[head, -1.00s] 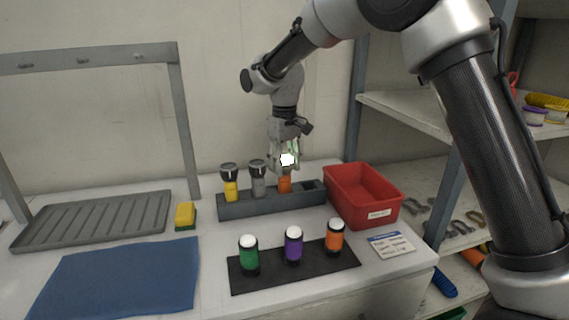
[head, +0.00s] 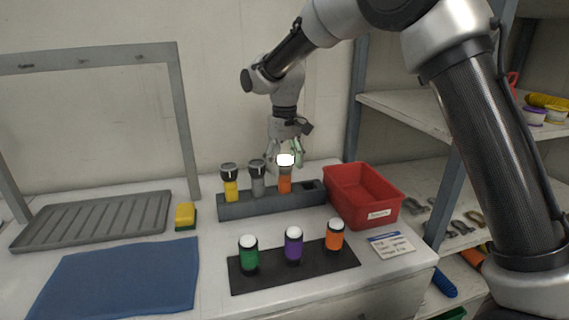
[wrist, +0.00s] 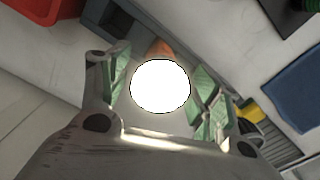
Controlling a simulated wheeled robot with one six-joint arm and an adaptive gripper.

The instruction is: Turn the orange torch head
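The orange torch (head: 285,185) stands upright in the grey rack, and its head (head: 286,160) glows bright white. In the wrist view the lit head (wrist: 160,87) is a white disc, with a bit of the orange body (wrist: 160,47) behind it. My gripper (head: 286,154) is above the torch, its green-padded fingers spread on either side of the head. In the wrist view my gripper (wrist: 163,92) shows gaps between the pads and the disc. A yellow torch (head: 231,188) and a grey torch (head: 258,184) stand in the rack to the left, unlit.
The grey rack (head: 240,209) has an empty slot at its right end. A red bin (head: 378,213) stands close on the right. Green (head: 249,259), purple (head: 293,247) and orange (head: 335,238) canisters stand on a black mat (head: 300,276) in front. A yellow sponge (head: 185,213) lies left.

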